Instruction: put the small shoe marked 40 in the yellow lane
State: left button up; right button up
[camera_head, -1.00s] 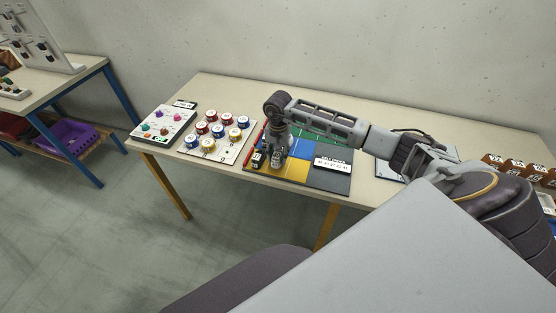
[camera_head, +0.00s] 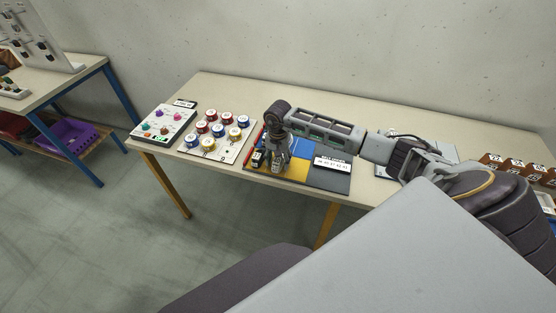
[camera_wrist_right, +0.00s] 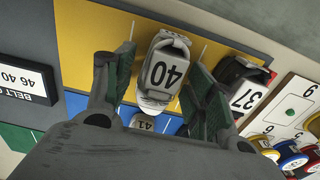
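The small shoe marked 40 (camera_wrist_right: 160,76) lies in the right wrist view between the two fingers of my right gripper (camera_wrist_right: 160,66). The shoe is grey and white, and its toe end is over the yellow lane (camera_wrist_right: 85,40). A gap shows on each side of it, so the fingers are open around it. In the head view my right gripper (camera_head: 277,167) is low over the lane mat, and the yellow lane (camera_head: 297,171) shows beside it. The shoe marked 40 is hard to make out there. My left gripper is not in view.
A dark shoe marked 37 (camera_wrist_right: 240,88) stands close beside the right-hand finger. A shoe marked 41 (camera_wrist_right: 143,122) is partly hidden near the blue lane. A belt sign (camera_head: 332,164) lies on the mat. A board of colored spools (camera_head: 212,132) is to the left.

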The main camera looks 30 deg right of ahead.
jog(key=shift+r, duration=0.15)
dwell(0.3)
jog(key=shift+r, duration=0.15)
notch_tip(320, 180, up, 12)
jog(key=b, duration=0.2)
dwell(0.3)
